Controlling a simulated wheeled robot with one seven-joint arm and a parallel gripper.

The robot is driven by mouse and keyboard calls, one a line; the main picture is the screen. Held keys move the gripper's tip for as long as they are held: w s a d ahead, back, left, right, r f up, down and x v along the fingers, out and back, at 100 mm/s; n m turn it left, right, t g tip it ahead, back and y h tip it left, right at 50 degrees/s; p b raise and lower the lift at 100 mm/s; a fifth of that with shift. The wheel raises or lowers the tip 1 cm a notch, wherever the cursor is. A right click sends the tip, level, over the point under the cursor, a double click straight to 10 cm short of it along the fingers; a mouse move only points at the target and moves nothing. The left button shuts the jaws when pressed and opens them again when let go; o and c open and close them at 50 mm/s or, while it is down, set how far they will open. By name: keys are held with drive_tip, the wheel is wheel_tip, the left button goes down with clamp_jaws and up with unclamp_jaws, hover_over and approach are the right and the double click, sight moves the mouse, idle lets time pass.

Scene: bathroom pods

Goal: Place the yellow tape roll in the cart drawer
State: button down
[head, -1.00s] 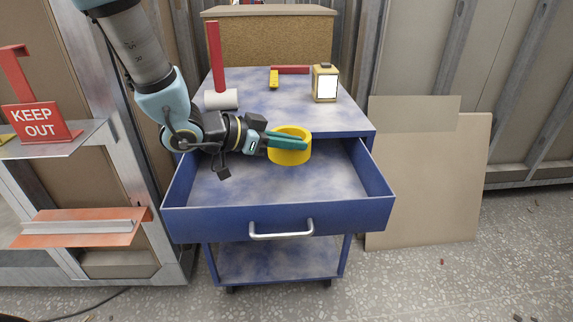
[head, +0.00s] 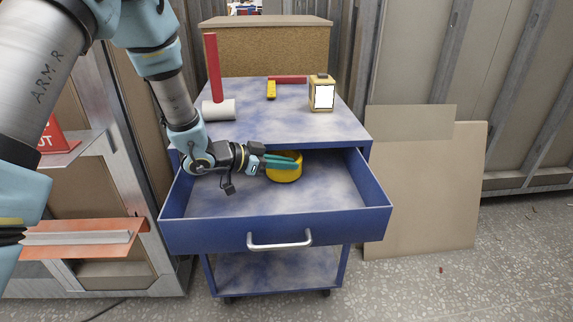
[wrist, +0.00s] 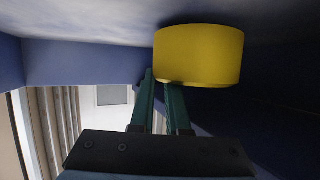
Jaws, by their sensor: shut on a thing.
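The yellow tape roll (head: 284,173) is held by my gripper (head: 283,162) inside the open blue cart drawer (head: 345,215), toward its back. My green fingers are shut on the roll's wall. In the wrist view the roll (wrist: 199,56) sits at the fingertips (wrist: 160,80), close to the drawer surface. I cannot tell whether the roll touches the drawer floor. The drawer is pulled out and otherwise looks empty. Its silver handle (head: 279,243) is at the front.
The cart top (head: 270,125) holds a red upright post, a white roll (head: 219,109), a yellow tool (head: 271,90), a red bar and a yellow lantern-like box (head: 321,93). A metal frame with an orange shelf (head: 80,238) stands left. Boards (head: 425,190) lean at right.

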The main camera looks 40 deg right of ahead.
drive_tip(key=shift+s+f, duration=0.1)
drive_tip(key=shift+f, duration=0.25)
drive_tip(key=shift+f, duration=0.15)
drive_tip(key=c, duration=0.9)
unclamp_jaws()
drive_tip(key=shift+r, duration=0.2)
drive_tip(key=v, duration=0.7)
drive_tip(key=shift+a, duration=0.25)
